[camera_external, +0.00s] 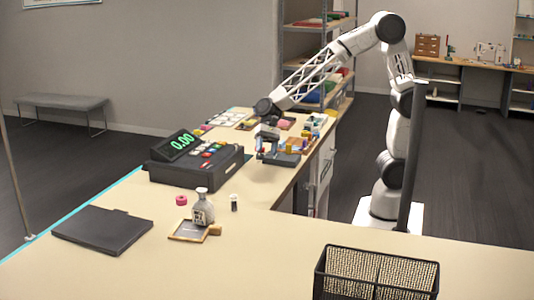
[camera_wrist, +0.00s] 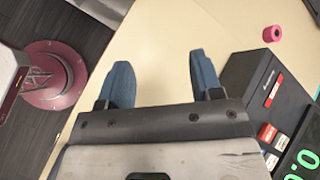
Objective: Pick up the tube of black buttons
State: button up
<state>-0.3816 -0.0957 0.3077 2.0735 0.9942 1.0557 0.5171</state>
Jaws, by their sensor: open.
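The tube of black buttons (camera_external: 234,202) is a small clear upright cylinder with dark contents and a pale top. It stands on the counter in the external view, just right of a white bottle. My gripper (camera_external: 267,148) is behind and to the right of it, above the counter beside the cash register. In the wrist view my gripper (camera_wrist: 160,75) shows two blue fingers spread apart with nothing between them. I do not see the tube in the wrist view.
The white bottle (camera_external: 202,208), a small framed board (camera_external: 187,231) and a pink roll (camera_external: 181,200) are near the tube. The cash register (camera_external: 195,161) stands behind them. A black folder (camera_external: 103,230) lies left, and a mesh basket (camera_external: 375,274) is at front right. Counter right of the tube is clear.

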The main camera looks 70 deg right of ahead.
aim_at(234, 203)
jog(key=w+a+f+m+y, duration=0.1)
jog(key=a+f+m, duration=0.1)
jog(key=a, duration=0.5)
jog(key=w+a+f+m+g+y, duration=0.1)
jog(key=w+a+f+m, duration=0.1)
jog(key=a+f, duration=0.2)
jog(key=w+a+f+m+y, duration=0.1)
jog(key=a+f+y, duration=0.1)
jog(key=a, duration=0.7)
jog(key=shift+w+a+f+m, duration=0.2)
jog(key=shift+f, duration=0.2)
jog(key=shift+w+a+f+m, duration=0.2)
jog(key=shift+f, duration=0.15)
jog(key=shift+g, duration=0.3)
jog(key=shift+a, duration=0.1)
jog(key=shift+x, duration=1.2)
jog(key=shift+a, duration=0.1)
jog(key=shift+x, duration=2.5)
jog(key=shift+w+f, duration=0.1)
jog(key=shift+c, duration=0.2)
jog(key=c, duration=1)
